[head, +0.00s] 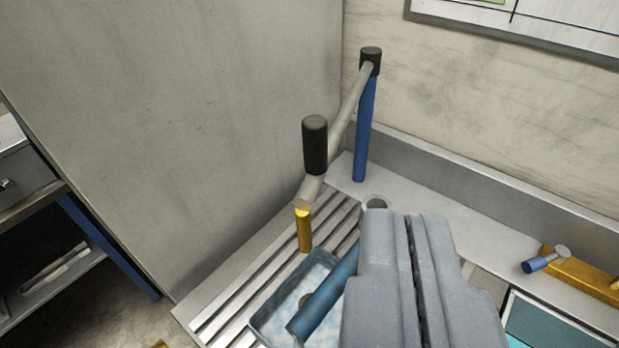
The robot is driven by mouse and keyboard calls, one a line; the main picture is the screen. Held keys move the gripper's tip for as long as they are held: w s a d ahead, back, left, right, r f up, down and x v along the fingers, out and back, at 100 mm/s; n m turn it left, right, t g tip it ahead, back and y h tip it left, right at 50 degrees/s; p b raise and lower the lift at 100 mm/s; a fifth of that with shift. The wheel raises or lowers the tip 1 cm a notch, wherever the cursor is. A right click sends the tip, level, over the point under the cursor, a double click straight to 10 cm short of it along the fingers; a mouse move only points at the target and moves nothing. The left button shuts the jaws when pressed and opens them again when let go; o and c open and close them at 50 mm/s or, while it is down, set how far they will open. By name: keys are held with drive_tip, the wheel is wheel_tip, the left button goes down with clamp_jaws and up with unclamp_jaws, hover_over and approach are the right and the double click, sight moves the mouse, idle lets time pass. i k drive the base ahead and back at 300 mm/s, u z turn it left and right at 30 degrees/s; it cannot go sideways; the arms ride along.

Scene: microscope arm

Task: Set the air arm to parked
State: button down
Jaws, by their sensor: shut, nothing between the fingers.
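The air arm (347,110) is a grey tube joined to a black cap on top of an upright blue post (365,130). It reaches toward me and to the left, over the slatted part of the bench. Near its free end stands a black grip (315,145), and a brass nozzle (304,230) hangs below the tip. My gripper (408,225) is shut and empty at the lower right. In the picture it lies to the right of the nozzle and below the post, apart from the air arm. No parked mark is visible.
A tray (262,322) with a blue cylinder (325,300) sits on the slats (235,302) below the nozzle. A tall grey panel (200,130) stands left. At right are a yellow block (580,277) with a blue-handled lever (545,262) and a teal panel (540,325).

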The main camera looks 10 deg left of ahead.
sight(320, 146)
drive_tip(key=z, duration=2.15)
drive_tip(key=k, duration=0.85)
drive_tip(key=u, duration=1.75)
drive_tip(key=i, duration=1)
drive_tip(key=u, duration=0.05)
